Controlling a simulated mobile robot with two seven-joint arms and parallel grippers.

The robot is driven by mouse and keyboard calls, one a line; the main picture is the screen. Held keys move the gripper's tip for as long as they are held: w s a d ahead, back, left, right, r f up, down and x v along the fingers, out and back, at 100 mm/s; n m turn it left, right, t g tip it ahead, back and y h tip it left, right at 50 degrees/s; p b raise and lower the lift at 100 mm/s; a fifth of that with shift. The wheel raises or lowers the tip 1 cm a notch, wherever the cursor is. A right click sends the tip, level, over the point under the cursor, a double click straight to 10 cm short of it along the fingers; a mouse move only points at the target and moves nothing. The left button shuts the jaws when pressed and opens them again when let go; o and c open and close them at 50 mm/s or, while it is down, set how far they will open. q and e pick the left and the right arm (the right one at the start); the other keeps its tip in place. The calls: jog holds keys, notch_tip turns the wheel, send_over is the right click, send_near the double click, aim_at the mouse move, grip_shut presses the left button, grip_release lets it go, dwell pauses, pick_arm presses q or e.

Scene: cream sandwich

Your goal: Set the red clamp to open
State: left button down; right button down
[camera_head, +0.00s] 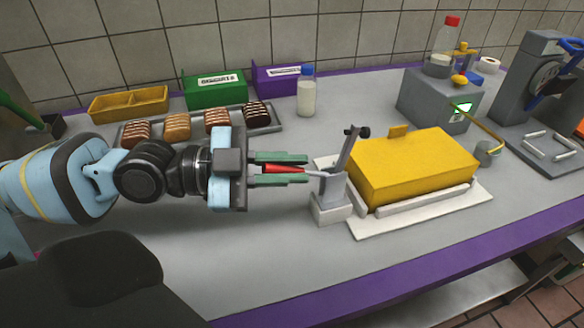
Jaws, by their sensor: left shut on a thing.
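The red clamp's handle (284,169) shows between the fingers of my left gripper (300,169), which is shut on it. The clamp's grey post and white base (332,207) stand at the left edge of a white board. A grey arm with a dark knob (357,132) tilts up and to the right from the post. The near part of the red handle is hidden by the gripper. My right gripper is not in view.
A yellow box-like cover (413,168) sits on the white board (440,212) right of the clamp. Behind are a tray of sandwich pieces (262,116), a bottle (306,92), green (214,95) and purple boxes, and a grey machine (440,105). The front counter is clear.

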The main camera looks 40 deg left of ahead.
aim_at(287, 169)
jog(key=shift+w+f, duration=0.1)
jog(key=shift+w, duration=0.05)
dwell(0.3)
pick_arm(q)
jog(key=c, duration=1.4)
grip_release()
